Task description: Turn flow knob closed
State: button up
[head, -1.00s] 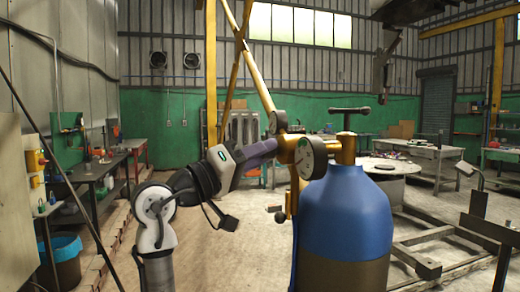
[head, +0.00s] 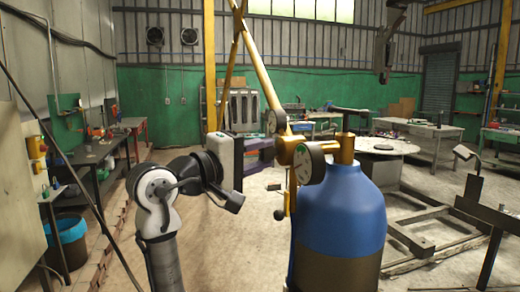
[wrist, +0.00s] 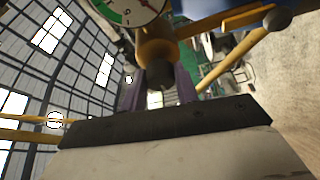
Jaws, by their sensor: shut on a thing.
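The blue gas cylinder (head: 343,215) stands upright right of centre in the head view. Its brass regulator (head: 293,151) carries a large gauge (head: 304,164) and a smaller gauge (head: 277,121). My gripper (head: 266,149) reaches the regulator's left side from the left. In the wrist view, the dark flow knob (wrist: 160,75) sits at the end of the brass body (wrist: 157,48). The purple fingers of my gripper (wrist: 159,90) are on either side of it, shut on it. The knob is hidden in the head view.
A T-shaped valve handle (head: 348,110) tops the cylinder. A yellow diagonal pole (head: 258,70) stands behind the regulator. A metal frame (head: 430,235) lies on the floor at right, and a workbench (head: 95,155) stands at left.

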dwell(0.5)
jog(key=o, duration=1)
jog(key=shift+c, duration=0.2)
jog(key=r+b+v, duration=0.1)
jog(key=b+v, duration=0.3)
jog(key=v, duration=0.9)
jog(key=shift+s+a+f+b, duration=0.3)
jog(key=shift+f+b, duration=0.05)
jog(key=shift+f, duration=0.15)
